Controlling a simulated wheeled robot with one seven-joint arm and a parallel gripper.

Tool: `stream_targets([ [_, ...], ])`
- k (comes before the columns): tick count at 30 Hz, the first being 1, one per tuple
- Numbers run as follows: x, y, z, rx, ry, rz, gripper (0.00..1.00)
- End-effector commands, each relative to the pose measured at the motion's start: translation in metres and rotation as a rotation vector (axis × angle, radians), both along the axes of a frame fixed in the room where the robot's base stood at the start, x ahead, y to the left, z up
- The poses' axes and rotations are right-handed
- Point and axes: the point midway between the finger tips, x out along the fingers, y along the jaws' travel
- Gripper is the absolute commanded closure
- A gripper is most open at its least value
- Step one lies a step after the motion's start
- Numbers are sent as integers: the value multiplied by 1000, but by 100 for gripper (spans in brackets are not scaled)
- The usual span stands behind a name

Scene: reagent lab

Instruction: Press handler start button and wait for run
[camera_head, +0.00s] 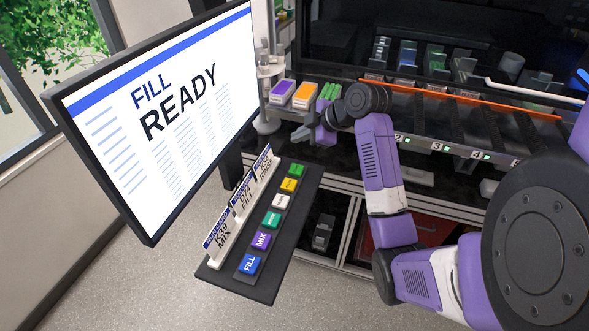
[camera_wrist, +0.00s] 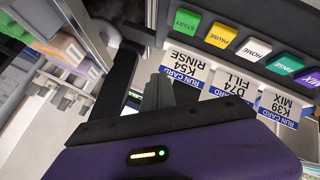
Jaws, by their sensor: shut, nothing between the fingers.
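The button panel (camera_head: 262,285) is a dark slanted strip with a row of coloured buttons. The green start button (camera_head: 296,170) is at its far end; it also shows in the wrist view (camera_wrist: 187,22), labelled START. Beside it are yellow PAUSE (camera_wrist: 220,36) and white HOME (camera_wrist: 254,48). The purple MIX (camera_head: 261,240) and blue FILL (camera_head: 250,264) buttons are at the near end. The monitor (camera_head: 160,110) reads "FILL READY". My gripper (camera_head: 298,133) is shut and empty, beyond the panel's far end and apart from the start button. Its dark fingers show in the wrist view (camera_wrist: 165,88).
Run cards (camera_head: 240,195) stand along the panel's left side, labelled RINSE, FILL and MIX. Purple and orange tip boxes (camera_head: 304,95) sit on the bench behind my gripper. The handler deck (camera_head: 455,140) with numbered green-lit slots lies right. The monitor's edge is close to the panel.

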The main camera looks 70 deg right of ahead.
Motion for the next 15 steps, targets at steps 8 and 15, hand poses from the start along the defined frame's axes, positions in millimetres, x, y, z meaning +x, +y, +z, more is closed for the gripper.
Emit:
stream_targets([
  [8, 0, 0, -4, 1, -1, -2, 100],
  [15, 0, 0, -25, 1, 0, -3, 100],
])
